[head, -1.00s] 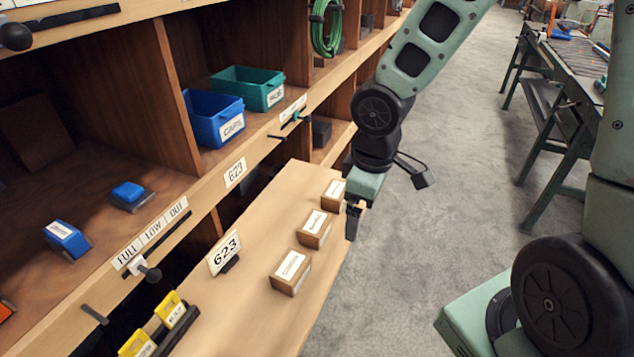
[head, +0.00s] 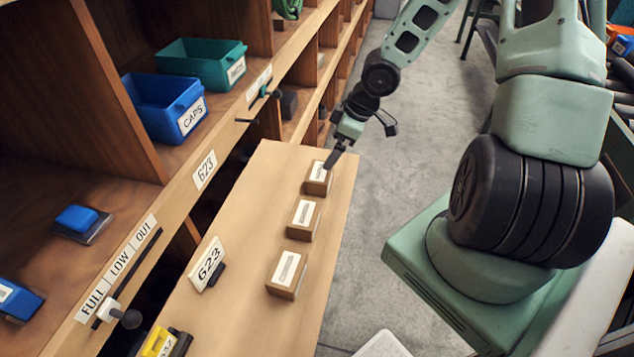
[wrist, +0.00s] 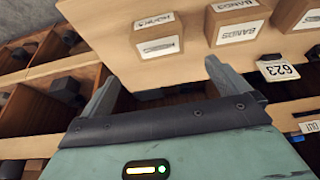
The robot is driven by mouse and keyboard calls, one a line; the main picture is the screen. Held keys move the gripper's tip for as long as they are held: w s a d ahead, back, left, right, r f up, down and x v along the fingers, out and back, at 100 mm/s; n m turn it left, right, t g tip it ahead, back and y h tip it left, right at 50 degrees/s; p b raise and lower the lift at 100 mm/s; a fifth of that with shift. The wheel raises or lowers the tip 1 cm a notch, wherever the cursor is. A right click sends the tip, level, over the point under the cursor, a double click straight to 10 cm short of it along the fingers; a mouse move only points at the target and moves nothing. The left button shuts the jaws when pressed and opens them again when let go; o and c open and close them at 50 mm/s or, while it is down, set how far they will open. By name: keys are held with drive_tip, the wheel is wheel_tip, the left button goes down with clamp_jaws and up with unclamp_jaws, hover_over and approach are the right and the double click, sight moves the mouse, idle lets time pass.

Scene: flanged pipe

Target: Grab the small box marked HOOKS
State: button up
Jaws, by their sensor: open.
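Three small brown boxes with white labels stand in a row on the wooden shelf board. The far box (head: 317,178) is the leftmost one in the wrist view (wrist: 157,38), where its label seems to read HOOKS. The middle box (head: 303,219) and the near box (head: 286,274) are the other two; the wrist view shows BANDS on the labels beside the HOOKS box. My gripper (head: 335,158) is open and empty beside the far box. In the wrist view the fingers (wrist: 165,80) are spread, with the HOOKS box ahead of them, not between them.
The board (head: 245,250) carries a 623 sign (head: 208,264) and a yellow item (head: 160,342). A blue CAPS bin (head: 165,106) and a green bin (head: 200,64) stand in the rack at left. Open grey floor (head: 405,150) lies right of the board.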

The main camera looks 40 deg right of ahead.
sight(320, 171)
drive_tip(key=b+x, duration=0.2)
drive_tip(key=x, duration=0.2)
drive_tip(key=b+x, duration=0.3)
drive_tip(key=x, duration=0.1)
drive_tip(key=b+x, duration=0.3)
drive_tip(key=x, duration=0.2)
drive_tip(key=shift+s+d+f, duration=0.1)
drive_tip(key=shift+d+f, duration=0.1)
drive_tip(key=shift+d, duration=0.05)
drive_tip(key=c, duration=1.1)
